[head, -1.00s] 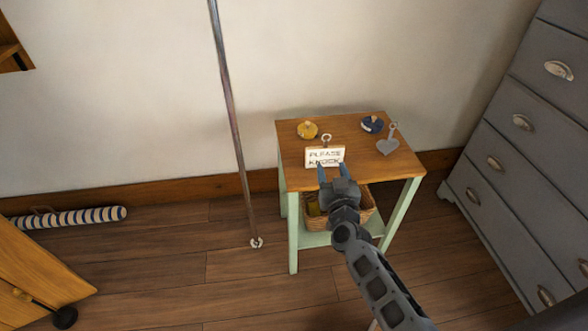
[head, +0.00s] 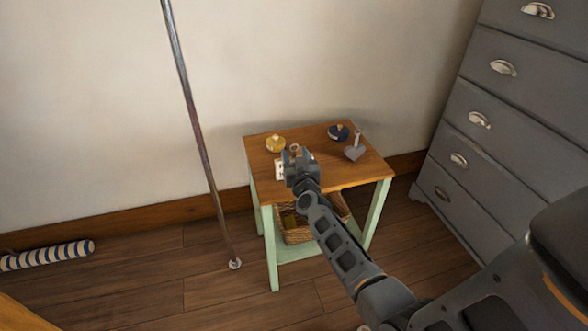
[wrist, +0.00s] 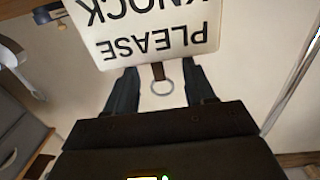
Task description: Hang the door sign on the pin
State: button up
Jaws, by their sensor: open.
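The door sign is a white plate lettered PLEASE KNOCK, with a brown strap and metal ring. In the head view only its left part (head: 279,172) shows at the table's front left; my gripper hides the rest. In the wrist view the sign (wrist: 150,30) appears upside down, with its ring (wrist: 163,88) between my spread fingers. My gripper (head: 296,156) is open above the table; its fingers (wrist: 160,72) flank the strap with visible gaps on both sides. I cannot make out a pin in either view.
A basket (head: 300,230) sits below. Grey drawers (head: 500,105) stand right; a metal pole (head: 195,120) stands left.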

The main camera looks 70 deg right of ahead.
grip_shut()
dwell(0.5)
